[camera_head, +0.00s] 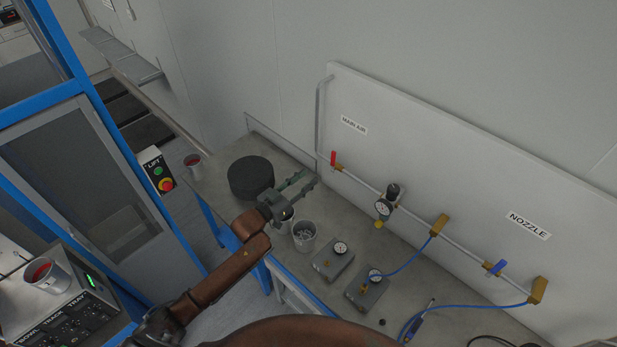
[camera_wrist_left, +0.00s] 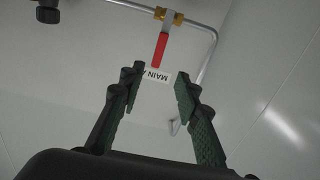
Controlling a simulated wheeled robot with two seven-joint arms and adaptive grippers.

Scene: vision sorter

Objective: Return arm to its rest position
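My left arm (camera_head: 215,283) comes in from the lower left and reaches over the bench. My left gripper (camera_head: 306,184) is above the bench, between the black round block and the panel. Its two fingers are spread apart with nothing between them. In the left wrist view the open fingers (camera_wrist_left: 159,92) face the wall panel, with the red valve handle (camera_wrist_left: 160,50) and the MAIN AIR label (camera_wrist_left: 156,76) beyond them. Another brown arm part of mine crosses the bottom of the head view. My right gripper is not in view.
A black round block (camera_head: 251,177) and a metal cup of small parts (camera_head: 304,236) stand close to the left gripper. Two gauge boxes (camera_head: 333,260) sit further right. The panel (camera_head: 450,150) carries pipes and valves. A blue-framed cabinet (camera_head: 85,170) and LIFT button box (camera_head: 157,171) are at left.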

